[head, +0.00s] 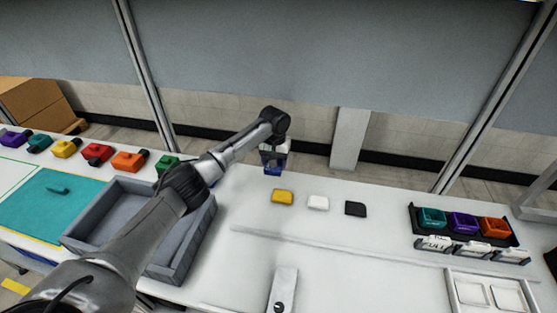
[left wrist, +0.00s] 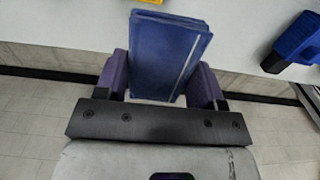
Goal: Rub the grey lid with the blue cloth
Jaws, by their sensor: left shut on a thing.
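My left gripper (head: 274,160) is shut on a folded blue cloth (head: 272,171), held near the back edge of the white table (head: 340,235). In the left wrist view the blue cloth (left wrist: 168,58) stands between the two fingers of the gripper (left wrist: 165,82). I cannot clearly pick out a grey lid; an open grey tray (head: 205,232) lies left of the cloth, partly hidden by my left arm. My right gripper is not in view.
Yellow (head: 282,196), white (head: 318,203) and black (head: 355,209) pads lie in a row. Coloured pieces line the back left; a blue piece (left wrist: 293,42) shows in the left wrist view. A black rack (head: 462,233) stands right. The table's middle is mostly clear.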

